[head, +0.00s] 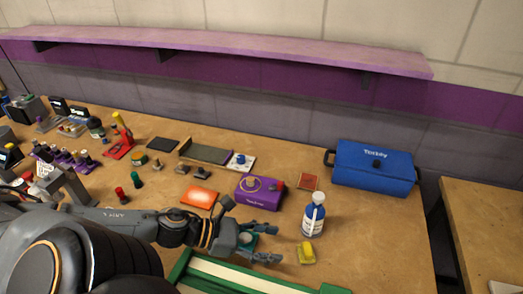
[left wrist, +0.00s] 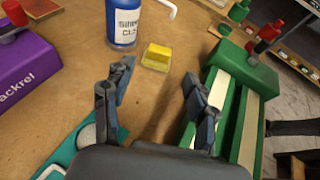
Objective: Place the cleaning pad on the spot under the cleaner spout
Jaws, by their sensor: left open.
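A yellow block (head: 306,252), which looks like the cleaning pad, lies on the table in front of a blue and white cleaner bottle (head: 313,216). In the left wrist view the yellow block (left wrist: 157,57) has a raised part on top and sits apart from the bottle (left wrist: 123,22). The bottle's white spout (left wrist: 170,8) sticks out at the top of that view. I cannot make out a marked spot under it. My left gripper (head: 255,232) is open and empty, to the left of the yellow block; its fingers (left wrist: 155,88) point toward it. My right gripper is not in view.
A green-framed track (head: 240,278) lies at the front, close to the gripper. A teal piece (left wrist: 68,150) is beside the left finger. A purple box (head: 259,193), an orange pad (head: 202,197) and a blue case (head: 372,168) stand behind. Bare table surrounds the yellow block's left side.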

